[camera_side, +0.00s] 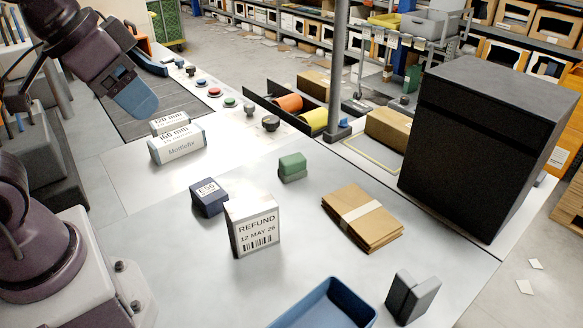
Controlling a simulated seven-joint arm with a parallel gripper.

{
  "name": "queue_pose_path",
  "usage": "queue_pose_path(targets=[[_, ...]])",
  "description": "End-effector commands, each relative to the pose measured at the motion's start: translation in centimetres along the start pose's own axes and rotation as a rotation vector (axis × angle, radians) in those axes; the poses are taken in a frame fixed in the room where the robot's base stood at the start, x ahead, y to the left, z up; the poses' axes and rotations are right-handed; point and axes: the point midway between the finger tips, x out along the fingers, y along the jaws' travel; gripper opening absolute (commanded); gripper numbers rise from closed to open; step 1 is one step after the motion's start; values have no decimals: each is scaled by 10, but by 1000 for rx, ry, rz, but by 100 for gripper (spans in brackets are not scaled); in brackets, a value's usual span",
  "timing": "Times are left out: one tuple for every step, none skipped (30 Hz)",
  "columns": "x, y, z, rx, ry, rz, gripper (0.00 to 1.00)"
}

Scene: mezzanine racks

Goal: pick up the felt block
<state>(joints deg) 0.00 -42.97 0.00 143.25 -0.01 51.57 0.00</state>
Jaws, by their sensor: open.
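Two small blocks could be the felt block, and I cannot tell which it is by texture. The other is a grey block (412,297) with a lighter and a darker part, standing at the front right, beside the blue tray (328,305). My gripper (140,108) is at the upper left, its blue end pointing down to the right. It is open, raised, and well apart from both blocks. The gap between its fingers is hard to see.
The white REFUND box (253,228) and dark blue ESD box (209,198) stand mid-table. A banded cardboard stack (362,216) lies to their right. White labelled boxes (177,144) stand near my gripper. A pole (337,75) and large black cabinet (480,140) stand behind.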

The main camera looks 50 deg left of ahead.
Motion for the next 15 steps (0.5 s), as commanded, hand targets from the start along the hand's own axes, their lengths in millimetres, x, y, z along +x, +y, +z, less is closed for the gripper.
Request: queue_pose_path(targets=[[0, 0, 0, 0, 0, 0, 68], [0, 0, 0, 0, 0, 0, 75], [0, 0, 0, 0, 0, 0, 84], [0, 0, 0, 0, 0, 0, 91], [0, 0, 0, 0, 0, 0, 98], [0, 0, 0, 0, 0, 0, 100], [0, 0, 0, 0, 0, 0, 100], [0, 0, 0, 0, 0, 0, 100], [0, 0, 0, 0, 0, 0, 100], [0, 0, 0, 0, 0, 0, 100], [0, 0, 0, 0, 0, 0, 100], [0, 0, -1, 4, -2, -1, 100], [0, 0, -2, 9, -6, -3, 100], [1, -1, -4, 19, -12, -6, 100], [2, -2, -8, 36, -26, -11, 100]])
